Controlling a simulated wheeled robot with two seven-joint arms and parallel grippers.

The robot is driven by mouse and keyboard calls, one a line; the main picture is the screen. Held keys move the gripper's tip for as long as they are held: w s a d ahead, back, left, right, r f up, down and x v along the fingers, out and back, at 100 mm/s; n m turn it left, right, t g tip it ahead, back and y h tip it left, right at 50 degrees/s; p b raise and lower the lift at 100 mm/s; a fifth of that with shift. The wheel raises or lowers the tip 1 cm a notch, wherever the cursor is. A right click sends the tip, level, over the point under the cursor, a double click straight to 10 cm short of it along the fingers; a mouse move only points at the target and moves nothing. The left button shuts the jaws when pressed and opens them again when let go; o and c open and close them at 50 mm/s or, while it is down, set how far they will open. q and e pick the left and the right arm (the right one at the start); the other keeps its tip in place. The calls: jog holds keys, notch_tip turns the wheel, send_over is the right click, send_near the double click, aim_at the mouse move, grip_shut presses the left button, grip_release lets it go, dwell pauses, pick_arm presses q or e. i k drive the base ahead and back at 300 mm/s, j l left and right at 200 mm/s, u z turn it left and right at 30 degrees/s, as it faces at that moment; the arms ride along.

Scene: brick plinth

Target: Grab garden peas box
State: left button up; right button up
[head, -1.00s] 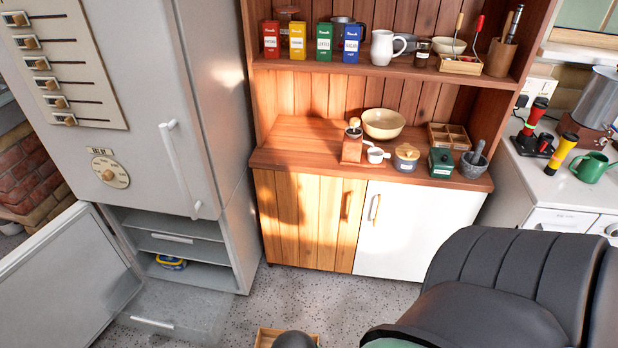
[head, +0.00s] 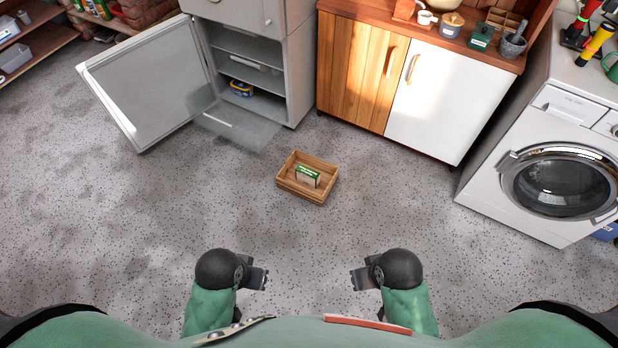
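A small green and white box (head: 307,175), which looks like the garden peas box, stands in a shallow wooden crate (head: 289,187) on the floor. Its label is too small to read. My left gripper (head: 264,279) is at lower left of the crate, well apart from the box. My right gripper (head: 355,280) is at lower right of the crate, also apart from it. Both point inward toward each other, and nothing shows held in either. Their fingers are too small to tell open from shut.
A blue and yellow tub (head: 241,88) lies inside. A wooden and white cabinet (head: 440,90) and a washing machine (head: 550,175) stand at right. The speckled floor around the crate is clear.

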aim_at(310, 176)
jog(key=i+l, duration=0.3)
jog(key=i+l+u, duration=0.15)
jog(key=l, duration=0.3)
jog(key=i+l, duration=0.35)
jog(key=i+l+u, duration=0.1)
jog(key=i+l, duration=0.2)
jog(key=l, duration=0.15)
